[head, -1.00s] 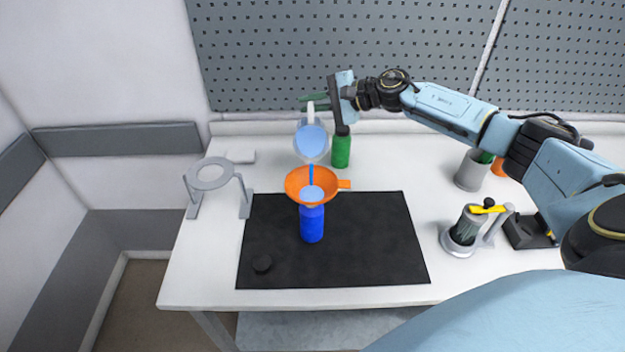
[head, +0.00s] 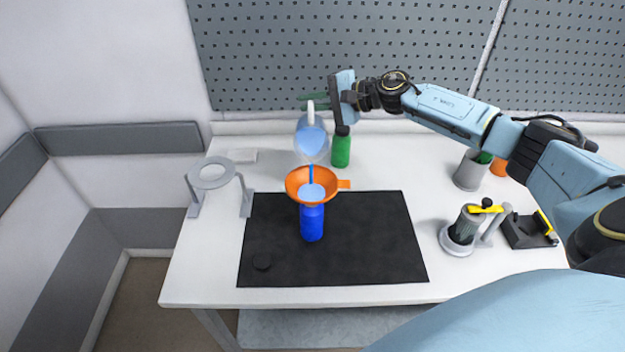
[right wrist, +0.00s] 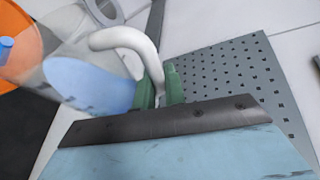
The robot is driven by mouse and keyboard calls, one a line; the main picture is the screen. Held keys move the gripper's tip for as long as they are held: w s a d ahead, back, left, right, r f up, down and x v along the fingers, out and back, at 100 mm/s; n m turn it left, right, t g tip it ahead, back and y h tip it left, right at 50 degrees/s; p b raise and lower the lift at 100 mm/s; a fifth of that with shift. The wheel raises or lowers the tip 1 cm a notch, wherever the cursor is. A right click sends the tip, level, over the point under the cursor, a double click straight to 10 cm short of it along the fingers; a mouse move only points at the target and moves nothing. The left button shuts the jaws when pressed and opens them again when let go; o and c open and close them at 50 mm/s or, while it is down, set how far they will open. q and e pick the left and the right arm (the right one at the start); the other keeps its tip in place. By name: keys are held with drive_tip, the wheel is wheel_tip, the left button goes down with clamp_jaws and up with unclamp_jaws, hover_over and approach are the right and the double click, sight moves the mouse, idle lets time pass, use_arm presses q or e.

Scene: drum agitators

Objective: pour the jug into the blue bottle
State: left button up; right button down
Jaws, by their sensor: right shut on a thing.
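A clear jug (head: 311,138) with light-blue liquid is tilted over the orange funnel (head: 330,184), and a blue stream runs from it into the funnel. The funnel sits on top of the blue bottle (head: 312,224), which stands upright on the black mat. Light-blue liquid shows in the funnel bowl. My right gripper (head: 314,102) is shut on the jug's white handle, which shows in the right wrist view (right wrist: 128,40) with the green fingers (right wrist: 160,88) around it. The jug's liquid and part of the funnel also show there. My left gripper is not in view.
A green bottle (head: 341,150) with a dark cap stands close to the right of the jug. A grey ring stand (head: 213,174) is at the left. A grey cup (head: 470,172) and a yellow-handled device (head: 463,232) stand at the right.

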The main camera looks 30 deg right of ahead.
drive_tip(key=shift+s+r, duration=0.1)
drive_tip(key=shift+d, duration=0.1)
drive_tip(key=shift+s+a+r, duration=0.2)
drive_tip(key=shift+s+a, duration=0.15)
drive_tip(key=shift+d, duration=0.15)
drive_tip(key=shift+n, duration=0.3)
drive_tip(key=shift+s+a+r, duration=0.2)
drive_tip(key=shift+s+a, duration=0.1)
drive_tip(key=shift+a, duration=0.05)
drive_tip(key=shift+s+b, duration=0.1)
drive_tip(key=shift+b, duration=0.2)
